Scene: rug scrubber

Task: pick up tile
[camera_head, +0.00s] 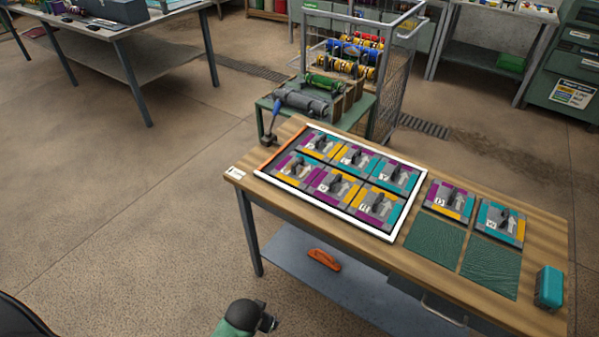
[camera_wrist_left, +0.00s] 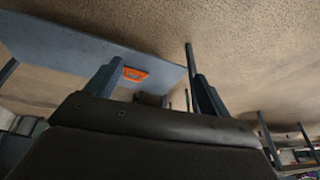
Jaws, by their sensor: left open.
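Several square tiles with grey, purple, yellow and teal patches and dark raised handles lie in a white-rimmed frame (camera_head: 340,214) on the wooden table (camera_head: 548,230). Two more tiles lie to the right of the frame: one with purple and yellow (camera_head: 449,199), one mostly teal (camera_head: 500,222). Two plain dark green squares (camera_head: 434,243) lie in front of them. My left gripper (camera_head: 268,318) is low at the bottom of the head view, off the table's near side and apart from every tile. In the left wrist view its two fingers (camera_wrist_left: 153,85) are spread with nothing between them. No tile shows there.
A teal box (camera_head: 549,288) stands at the table's right end. An orange object (camera_head: 324,259) lies on the table's lower shelf (camera_head: 290,252). A green cart (camera_head: 318,110) with rollers stands behind the table. The floor at left is clear.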

